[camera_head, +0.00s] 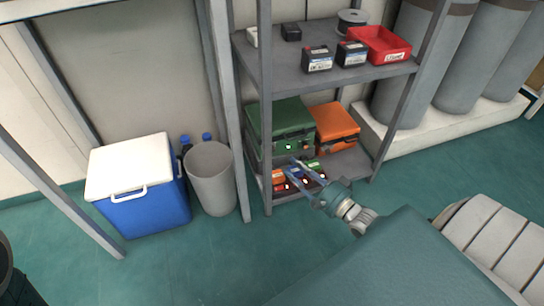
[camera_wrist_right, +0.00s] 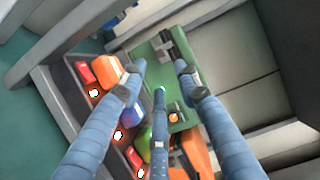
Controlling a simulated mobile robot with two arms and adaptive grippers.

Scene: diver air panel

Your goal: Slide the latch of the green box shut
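The green box (camera_head: 275,117) sits on the lower part of the grey shelf unit, with its front facing me. A small pale spot shows on its front; I cannot tell whether this is the latch. In the right wrist view the green box (camera_wrist_right: 150,55) lies beyond the fingertips, with a dark grey fitting (camera_wrist_right: 168,45) on its face that may be the latch; its position is unclear. My right gripper (camera_head: 288,166) is open and empty in front of the box. Its spread fingers also show in the right wrist view (camera_wrist_right: 158,86). My left gripper is out of view.
An orange case (camera_head: 335,122) stands right of the green box. A low bin of small coloured items (camera_wrist_right: 103,108) lies below it, close to my fingers. Shelf posts (camera_head: 263,90) flank the space. A red tray (camera_head: 380,45) and batteries (camera_head: 317,60) are on the shelf above.

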